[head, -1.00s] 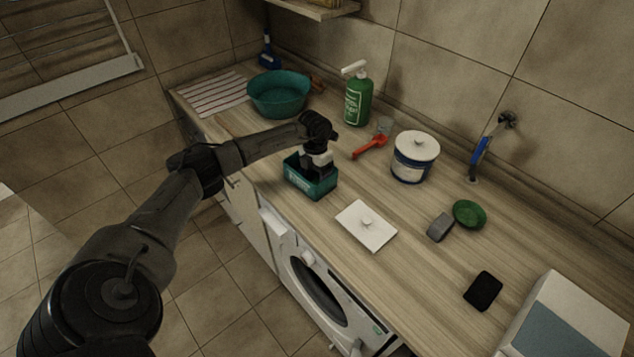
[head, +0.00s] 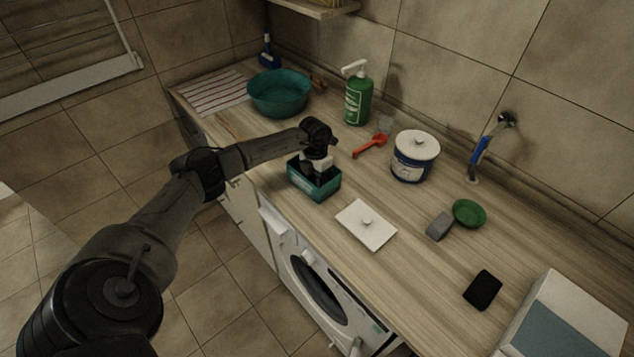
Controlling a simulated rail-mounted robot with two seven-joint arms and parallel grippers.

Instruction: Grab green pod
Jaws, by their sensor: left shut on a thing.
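An open teal box (head: 315,186) with pale lettering on its front stands on the wooden counter, near its front edge. My left gripper (head: 316,172) reaches down into the box from above. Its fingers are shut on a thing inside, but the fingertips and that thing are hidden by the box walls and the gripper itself. No green pod can be made out in this view. My right gripper is not in view.
A white lid (head: 366,224) lies right of the box. Behind are a red scoop (head: 369,146), a white-and-blue tub (head: 413,161), a green bottle (head: 358,98) and a teal basin (head: 279,94). A green bowl (head: 469,213) and grey block (head: 439,226) lie right.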

